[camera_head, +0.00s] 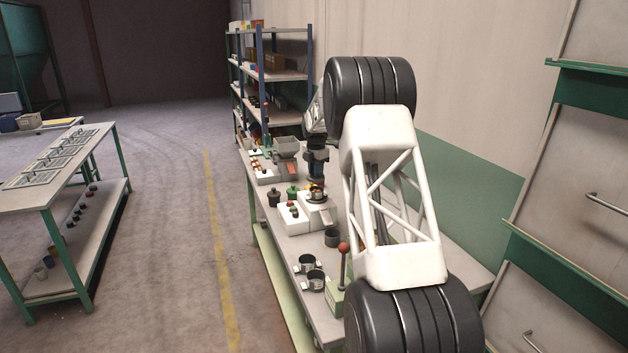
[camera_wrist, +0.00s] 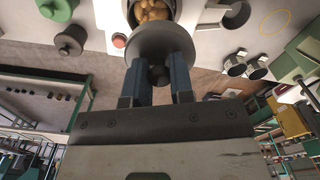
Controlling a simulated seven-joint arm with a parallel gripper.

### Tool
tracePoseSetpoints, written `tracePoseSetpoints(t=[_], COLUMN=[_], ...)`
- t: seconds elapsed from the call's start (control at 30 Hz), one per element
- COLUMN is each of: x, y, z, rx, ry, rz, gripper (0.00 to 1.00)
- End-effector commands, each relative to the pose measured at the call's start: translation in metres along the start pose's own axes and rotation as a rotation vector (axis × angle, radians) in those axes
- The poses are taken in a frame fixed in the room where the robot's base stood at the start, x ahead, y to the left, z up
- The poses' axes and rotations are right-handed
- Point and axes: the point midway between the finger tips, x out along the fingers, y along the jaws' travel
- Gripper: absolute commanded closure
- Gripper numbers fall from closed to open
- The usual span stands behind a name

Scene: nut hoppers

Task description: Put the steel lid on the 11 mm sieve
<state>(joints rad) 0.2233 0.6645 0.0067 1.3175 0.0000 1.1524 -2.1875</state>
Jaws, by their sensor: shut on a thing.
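My gripper (camera_wrist: 158,70), with blue fingers, is shut on the dark knob of a round grey steel lid (camera_wrist: 160,40) in the wrist view. The lid's far edge overlaps the view of a round metal vessel (camera_wrist: 173,14) holding brown nuts (camera_wrist: 153,9). I cannot tell whether lid and vessel touch. In the head view my gripper (camera_head: 316,182) is over the white stand on the bench; the lid is mostly hidden there. Two sieve-like cups (camera_head: 306,263) stand nearer on the bench and also show in the wrist view (camera_wrist: 234,66). No size mark is readable.
A dark knobbed lid (camera_head: 273,197) and a green one (camera_head: 292,191) stand left of the stand. A grey cup (camera_head: 331,238) and a red-knobbed lever (camera_head: 343,248) are nearer on the bench. A grey hopper (camera_head: 286,147) is behind. My arm covers the bench's right side.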

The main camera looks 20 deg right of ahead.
Motion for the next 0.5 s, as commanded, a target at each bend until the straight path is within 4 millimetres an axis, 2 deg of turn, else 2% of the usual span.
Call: tracePoseSetpoints(t=[0.2, 0.5], x=[-0.0057, -0.0071], y=[0.0085, 0.0097], z=[0.0113, 0.0129], rx=[0.0, -0.001], ry=[0.0, 0.0], rz=[0.0, 0.0], gripper=[1.0, 1.0])
